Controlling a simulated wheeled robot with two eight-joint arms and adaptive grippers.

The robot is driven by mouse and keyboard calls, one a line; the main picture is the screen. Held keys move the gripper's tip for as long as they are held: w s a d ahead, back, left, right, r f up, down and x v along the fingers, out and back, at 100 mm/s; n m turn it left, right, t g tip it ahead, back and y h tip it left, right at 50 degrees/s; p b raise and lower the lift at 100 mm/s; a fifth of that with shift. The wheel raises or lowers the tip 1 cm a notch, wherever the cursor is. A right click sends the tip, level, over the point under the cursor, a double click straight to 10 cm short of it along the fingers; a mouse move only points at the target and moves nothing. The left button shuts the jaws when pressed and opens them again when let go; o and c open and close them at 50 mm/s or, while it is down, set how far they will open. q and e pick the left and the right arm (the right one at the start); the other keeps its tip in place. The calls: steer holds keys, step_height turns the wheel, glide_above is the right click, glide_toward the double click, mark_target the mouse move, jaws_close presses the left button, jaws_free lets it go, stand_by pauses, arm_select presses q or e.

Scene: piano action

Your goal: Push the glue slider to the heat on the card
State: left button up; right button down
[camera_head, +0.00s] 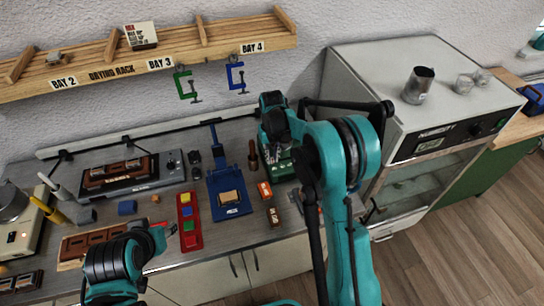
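A white card (141,35) with red and dark print stands on the drying rack between the Bay 2 and Bay 3 labels; its print is too small to read. A pale device (26,238) with a small red light and a metal pot stands at the far left; I cannot make out a slider on it. My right gripper (272,104) is at the back of the bench, by a green device (280,165); its fingers are not clear. My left gripper (170,229) is low over the front of the bench, left of the red tray (194,241); its fingers are too small to read.
A dark unit with a dial (171,162) stands at the back left. A blue fixture (228,205) holds a tan block. Green (184,84) and blue (236,76) clamps hang from the rack (100,55). A white oven (455,135) stands at the right.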

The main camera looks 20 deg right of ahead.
mark_target(287, 159)
steer(key=d, duration=0.6)
steer(key=shift+w+d, duration=0.1)
steer(key=c, duration=1.5)
jaws_free()
steer(key=shift+c, duration=0.2)
step_height(287, 159, up, 12)
steer(key=shift+b, duration=0.3)
